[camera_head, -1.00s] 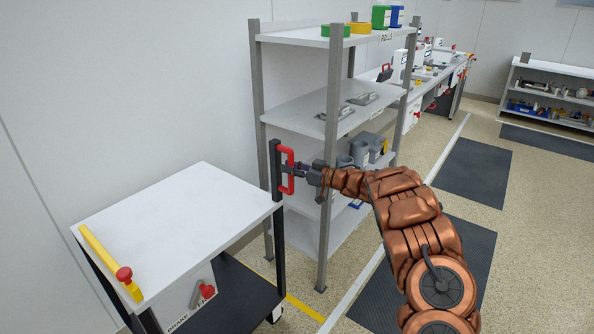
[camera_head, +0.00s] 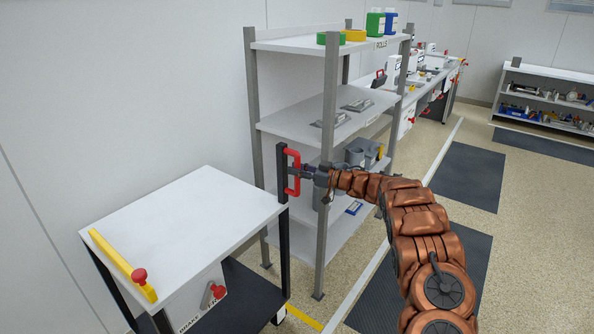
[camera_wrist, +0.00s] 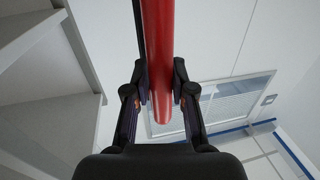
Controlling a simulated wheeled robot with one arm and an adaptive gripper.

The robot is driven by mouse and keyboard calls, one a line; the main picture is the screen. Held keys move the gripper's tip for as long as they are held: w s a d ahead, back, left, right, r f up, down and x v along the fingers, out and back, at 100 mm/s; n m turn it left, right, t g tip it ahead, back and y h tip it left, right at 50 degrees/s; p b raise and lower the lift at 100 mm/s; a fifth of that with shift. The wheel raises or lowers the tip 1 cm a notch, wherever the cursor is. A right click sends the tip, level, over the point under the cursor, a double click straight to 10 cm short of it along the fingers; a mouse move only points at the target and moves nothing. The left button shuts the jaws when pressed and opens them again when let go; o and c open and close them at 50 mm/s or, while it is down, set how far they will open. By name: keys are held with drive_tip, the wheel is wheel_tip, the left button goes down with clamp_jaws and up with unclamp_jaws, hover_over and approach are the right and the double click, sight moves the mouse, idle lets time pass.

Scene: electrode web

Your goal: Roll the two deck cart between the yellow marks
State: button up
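The two deck cart (camera_head: 195,215) stands at the left in the head view, with a white top deck and a dark lower deck (camera_head: 245,295). A red upright handle (camera_head: 293,172) is on a dark post at its far right corner. My gripper (camera_head: 300,172) is shut on this handle; in the wrist view my fingers (camera_wrist: 161,85) close around the red bar (camera_wrist: 160,50). Any other yellow mark is hidden or out of view.
A grey shelf rack (camera_head: 325,200) stands close behind and right of the cart. A red brake lever (camera_head: 215,291) and a yellow bar with red knob (camera_head: 125,265) are on the cart. A white floor line (camera_head: 365,285) and dark mats (camera_head: 465,175) lie to the right.

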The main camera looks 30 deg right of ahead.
drive_tip(key=o, duration=0.4)
drive_tip(key=shift+f, duration=0.1)
drive_tip(key=shift+c, duration=0.2)
drive_tip(key=v, duration=1.2)
drive_tip(key=shift+d, duration=0.1)
